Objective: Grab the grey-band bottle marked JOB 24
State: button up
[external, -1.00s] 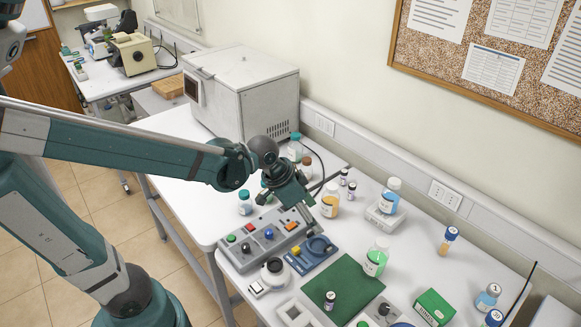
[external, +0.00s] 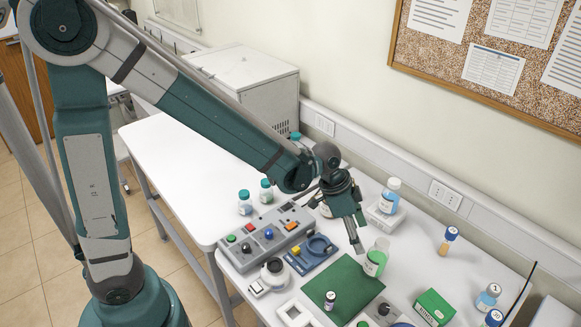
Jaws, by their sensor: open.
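I cannot make out a grey band or the marking JOB 24 on any bottle at this size. A bottle with green liquid (external: 375,262) stands at the back right edge of the green mat. My gripper (external: 358,246) is open, pointing down just left of this bottle and above the mat; I cannot tell whether they touch. A small dark-capped vial (external: 330,300) stands on the mat. A blue-liquid bottle (external: 390,198) stands on a white device behind. Blue-capped bottles (external: 487,298) stand at the right. My wrist partly hides an orange-liquid bottle.
A grey control box (external: 265,236) and a blue device (external: 313,254) lie left of the green mat (external: 350,280). A green box (external: 434,306) is right of it. A white machine (external: 245,85) is behind my arm.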

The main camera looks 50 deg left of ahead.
aim_at(371, 249)
jog(key=shift+m+g, duration=0.3)
jog(key=shift+m, duration=0.4)
jog(key=shift+w+d+f+p, duration=0.3)
jog(key=shift+d+f, duration=0.15)
jog(key=shift+d, duration=0.25)
jog(key=shift+w+d+f+p, duration=0.25)
jog(key=shift+d+f, duration=0.25)
jog(key=shift+d, duration=0.25)
jog(key=shift+w+d+f+p, duration=0.2)
jog(key=shift+d+f+p, duration=0.2)
jog(key=shift+d, duration=0.3)
jog(key=shift+f, duration=0.1)
jog(key=shift+x, duration=1.25)
jog(key=shift+d+f, duration=0.1)
jog(key=shift+f, duration=0.05)
jog(key=shift+x, duration=2.45)
jog(key=shift+s+d, duration=0.1)
jog(key=shift+d, duration=0.05)
jog(key=c, duration=1.2)
